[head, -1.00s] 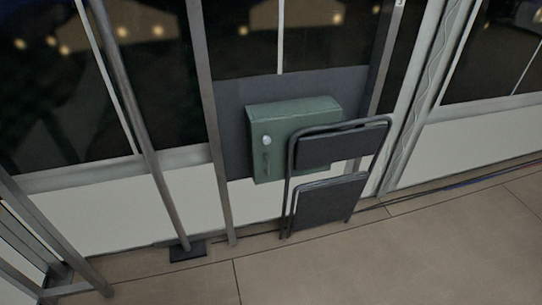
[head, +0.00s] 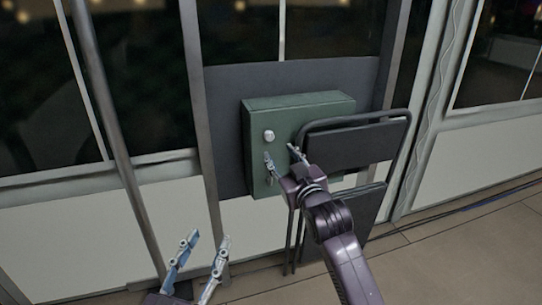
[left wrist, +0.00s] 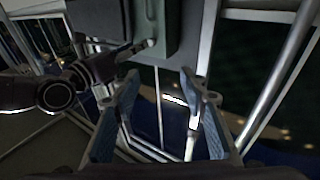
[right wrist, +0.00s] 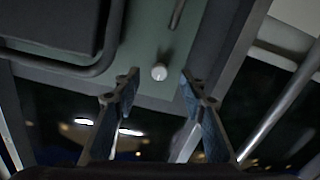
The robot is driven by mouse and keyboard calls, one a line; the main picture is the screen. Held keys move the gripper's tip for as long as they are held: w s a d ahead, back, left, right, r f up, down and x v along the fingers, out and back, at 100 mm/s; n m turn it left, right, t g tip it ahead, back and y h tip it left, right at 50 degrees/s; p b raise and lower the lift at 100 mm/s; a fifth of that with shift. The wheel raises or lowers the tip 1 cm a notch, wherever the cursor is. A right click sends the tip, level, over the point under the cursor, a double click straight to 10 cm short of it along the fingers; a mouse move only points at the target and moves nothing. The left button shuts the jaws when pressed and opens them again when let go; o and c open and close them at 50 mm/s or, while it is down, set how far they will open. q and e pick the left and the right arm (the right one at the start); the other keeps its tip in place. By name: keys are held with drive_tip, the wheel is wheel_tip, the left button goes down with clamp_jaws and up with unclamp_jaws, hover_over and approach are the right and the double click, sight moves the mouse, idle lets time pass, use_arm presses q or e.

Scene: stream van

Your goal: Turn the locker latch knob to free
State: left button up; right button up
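The green locker (head: 305,108) is a box on a dark panel. Its small round white latch knob (head: 269,135) sits on the upper left of its front, above a slim handle mostly hidden by a fingertip. My right gripper (head: 280,152) is open and empty in front of the locker, just below the knob in the head view. In the right wrist view the knob (right wrist: 159,72) shows beyond and between the spread fingertips, apart from them. My left gripper (head: 208,238) is open and empty, low and left of the locker. The locker (left wrist: 182,35) also shows in the left wrist view.
A dark folding chair (head: 352,143) leans in front of the locker's right side, close to my right arm. A grey pole (head: 120,160) stands to the left. A cable (head: 440,218) runs along the floor at right. Bare floor lies at lower right.

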sight(270, 137)
drive_tip(key=x, duration=0.2)
drive_tip(key=r+b+x, duration=0.1)
drive_tip(key=x, duration=0.1)
drive_tip(key=b+x, duration=0.1)
drive_tip(key=x, duration=0.2)
drive_tip(key=shift+a+r, duration=0.2)
drive_tip(key=shift+r, duration=0.1)
use_arm(q)
drive_tip(key=s+r+t+h, duration=0.2)
drive_tip(key=s+r+t, duration=0.4)
drive_tip(key=r, duration=0.6)
drive_tip(key=shift+s+a+r+t+h, duration=0.15)
drive_tip(key=shift+r+t+h, duration=0.1)
drive_tip(key=shift+t+h, duration=0.05)
use_arm(e)
drive_tip(key=shift+w+a, duration=0.1)
drive_tip(key=shift+w, duration=0.15)
clamp_jaws()
